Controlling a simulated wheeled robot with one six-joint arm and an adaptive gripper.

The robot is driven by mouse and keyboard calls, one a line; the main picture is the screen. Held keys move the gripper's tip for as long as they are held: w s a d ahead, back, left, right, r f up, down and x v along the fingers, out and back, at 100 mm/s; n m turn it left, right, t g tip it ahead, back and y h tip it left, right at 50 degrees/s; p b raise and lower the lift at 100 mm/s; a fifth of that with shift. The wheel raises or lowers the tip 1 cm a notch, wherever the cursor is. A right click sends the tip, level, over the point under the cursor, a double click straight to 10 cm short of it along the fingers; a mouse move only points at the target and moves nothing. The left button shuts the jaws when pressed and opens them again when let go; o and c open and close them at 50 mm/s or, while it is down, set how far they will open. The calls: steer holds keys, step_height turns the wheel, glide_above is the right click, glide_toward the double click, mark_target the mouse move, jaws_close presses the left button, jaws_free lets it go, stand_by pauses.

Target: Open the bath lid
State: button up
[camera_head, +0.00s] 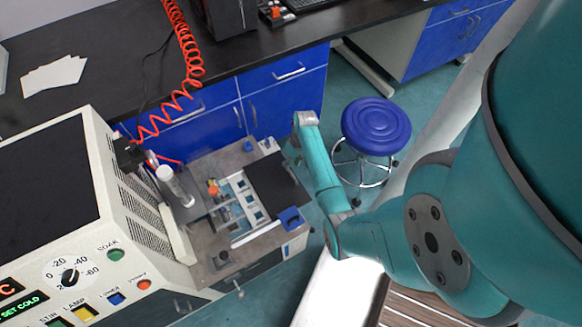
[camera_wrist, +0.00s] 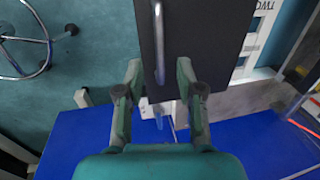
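The bath lid (camera_head: 272,180) is a dark flat panel at the right side of the bench-top unit in the head view. White framed parts (camera_head: 240,205) show uncovered to its left. In the wrist view the dark lid (camera_wrist: 178,35) fills the upper middle, with a long metal bar handle (camera_wrist: 158,40) along it. My gripper (camera_wrist: 158,70) is open, its fingers on either side of the lower part of the handle. I see no finger touching the handle. In the head view my gripper is too small and partly hidden to make out its fingers.
The white machine with dials (camera_head: 120,225) stands at the left. A blue-topped stool (camera_head: 376,126) stands right of my arm. A red coiled hose (camera_head: 185,60) hangs over the black bench (camera_head: 110,70). Blue cabinets (camera_head: 285,90) lie behind; open floor shows around the stool.

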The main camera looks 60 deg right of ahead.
step_height(320, 180, up, 8)
steer(key=d, duration=0.1)
steer(key=shift+s+d, duration=0.15)
steer(key=shift+s, duration=0.25)
